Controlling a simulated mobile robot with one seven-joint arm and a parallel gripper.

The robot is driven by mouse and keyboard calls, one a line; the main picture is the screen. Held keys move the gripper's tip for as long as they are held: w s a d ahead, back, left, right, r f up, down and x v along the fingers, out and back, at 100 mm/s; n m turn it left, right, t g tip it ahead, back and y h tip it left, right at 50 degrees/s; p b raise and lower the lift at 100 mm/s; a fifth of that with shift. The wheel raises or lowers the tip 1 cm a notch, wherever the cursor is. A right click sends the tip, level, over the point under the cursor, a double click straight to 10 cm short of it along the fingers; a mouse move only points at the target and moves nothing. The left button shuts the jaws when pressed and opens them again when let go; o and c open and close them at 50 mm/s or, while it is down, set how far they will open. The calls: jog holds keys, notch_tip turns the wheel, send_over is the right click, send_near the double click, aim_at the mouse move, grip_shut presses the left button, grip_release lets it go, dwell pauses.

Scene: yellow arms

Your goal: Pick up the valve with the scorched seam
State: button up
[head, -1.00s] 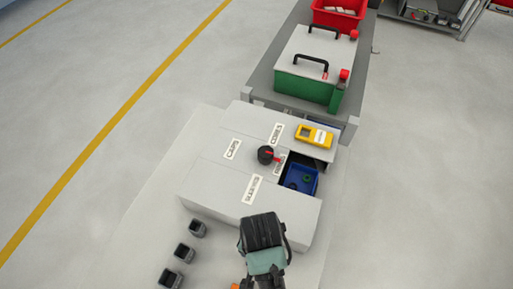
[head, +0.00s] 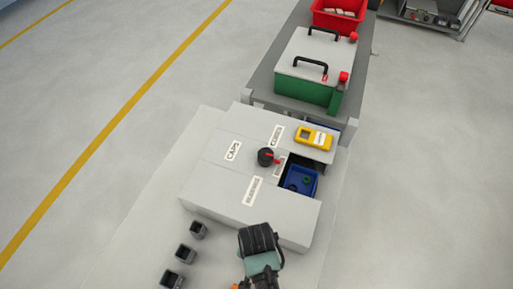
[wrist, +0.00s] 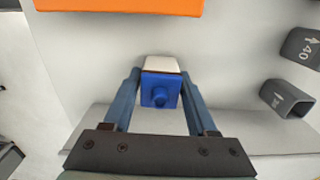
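My gripper (wrist: 160,92) shows in the wrist view with its two blue fingers against the sides of a small blue square-faced part (wrist: 160,90). This part has a round stub in front and a cream-white section (wrist: 160,64) behind. I cannot make out a scorched seam on it. In the head view the fingertips are hidden by my arm at the bottom edge. A black round part with a red lever (head: 266,157) stands on the grey labelled worktop (head: 218,178).
A blue bin (head: 300,180) with small dark and green parts sits in a worktop opening. A yellow device (head: 315,137) lies behind it. An orange object (wrist: 120,5) shows at the wrist view's top. A green lidded box (head: 308,88) stands farther back.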

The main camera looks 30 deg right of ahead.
grip_shut()
